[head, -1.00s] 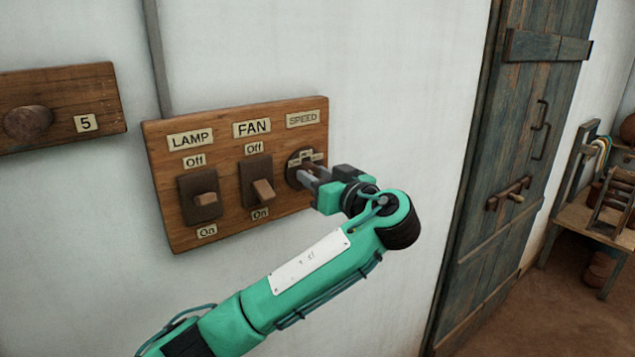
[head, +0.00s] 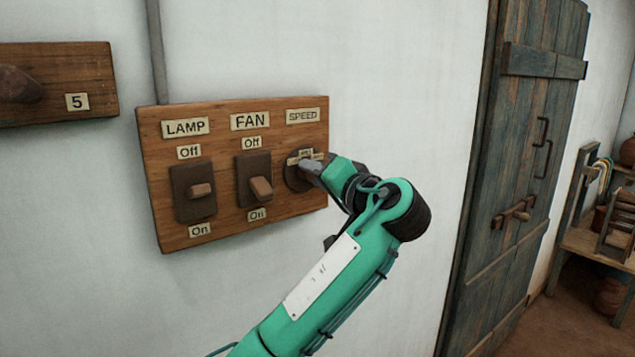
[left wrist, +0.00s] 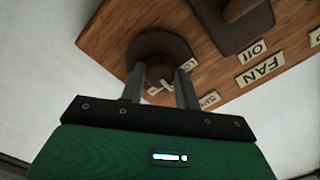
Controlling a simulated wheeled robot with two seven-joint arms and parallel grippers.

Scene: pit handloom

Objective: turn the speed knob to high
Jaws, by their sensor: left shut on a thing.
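The speed knob (head: 300,175) is a dark round dial under the SPEED label (head: 303,116), at the right of a wooden switch board (head: 222,228). My left gripper (head: 311,172) is at the knob and hides part of it. In the left wrist view the two fingers of my left gripper (left wrist: 158,85) stand on either side of the knob's brown grip (left wrist: 158,74), shut on it. Small labels show around the dial, but I cannot read them or tell the setting. My right gripper is not in view.
The lamp switch (head: 201,190) and fan switch (head: 260,188) sit left of the knob on the same board. Another board (head: 60,85) with a peg and a 5 label is at the far left. A wooden door (head: 510,150) stands right.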

